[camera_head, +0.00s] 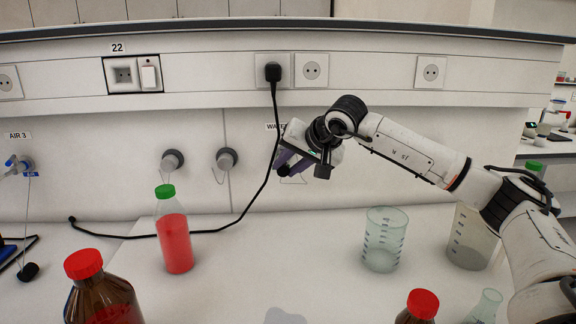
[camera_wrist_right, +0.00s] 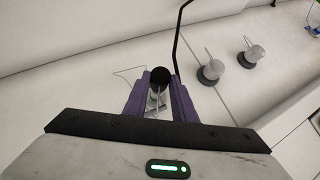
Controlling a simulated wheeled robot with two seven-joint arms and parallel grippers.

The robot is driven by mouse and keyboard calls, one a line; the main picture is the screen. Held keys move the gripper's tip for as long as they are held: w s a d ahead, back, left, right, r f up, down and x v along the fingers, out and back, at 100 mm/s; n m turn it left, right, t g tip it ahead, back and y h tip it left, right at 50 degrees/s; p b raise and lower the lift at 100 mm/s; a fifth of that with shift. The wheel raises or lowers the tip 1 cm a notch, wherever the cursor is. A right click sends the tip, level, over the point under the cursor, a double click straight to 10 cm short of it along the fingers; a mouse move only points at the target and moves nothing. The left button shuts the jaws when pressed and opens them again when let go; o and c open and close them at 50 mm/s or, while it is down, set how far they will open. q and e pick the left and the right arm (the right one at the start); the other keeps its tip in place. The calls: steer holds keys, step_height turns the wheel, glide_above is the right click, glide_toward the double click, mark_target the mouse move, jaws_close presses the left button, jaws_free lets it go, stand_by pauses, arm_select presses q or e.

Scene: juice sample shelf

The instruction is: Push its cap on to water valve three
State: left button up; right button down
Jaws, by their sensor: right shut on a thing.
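My right gripper (camera_head: 288,164) is up at the wall panel, in front of a label that begins "WATE" (camera_head: 274,127) and is partly covered. In the right wrist view its two purple fingers (camera_wrist_right: 160,95) are closed around a small round black piece, seemingly the cap (camera_wrist_right: 160,77). A dark end also shows at the fingertips in the head view (camera_head: 283,171). A small pale metal part (camera_wrist_right: 154,101) shows between the fingers. The valve is mostly hidden, and I cannot tell whether the cap touches it. My left gripper is out of view.
Two grey wall fittings (camera_head: 172,160) (camera_head: 227,158) sit left of my right gripper. A black cable (camera_head: 265,180) hangs close by from a plug (camera_head: 273,72). Below stand a red juice bottle (camera_head: 176,242), a beaker (camera_head: 384,240) and brown bottles (camera_head: 104,294).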

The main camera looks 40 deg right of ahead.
steer(key=shift+w+d+p, duration=0.5)
steer(key=shift+w+p, duration=0.05)
stand_by(0.4)
steer(key=c, duration=1.4)
jaws_free()
steer(key=b+v, duration=0.1)
steer(key=v, duration=0.9)
steer(key=shift+s+r+b, duration=0.1)
steer(key=shift+s+b, duration=0.05)
steer(key=shift+b, duration=0.15)
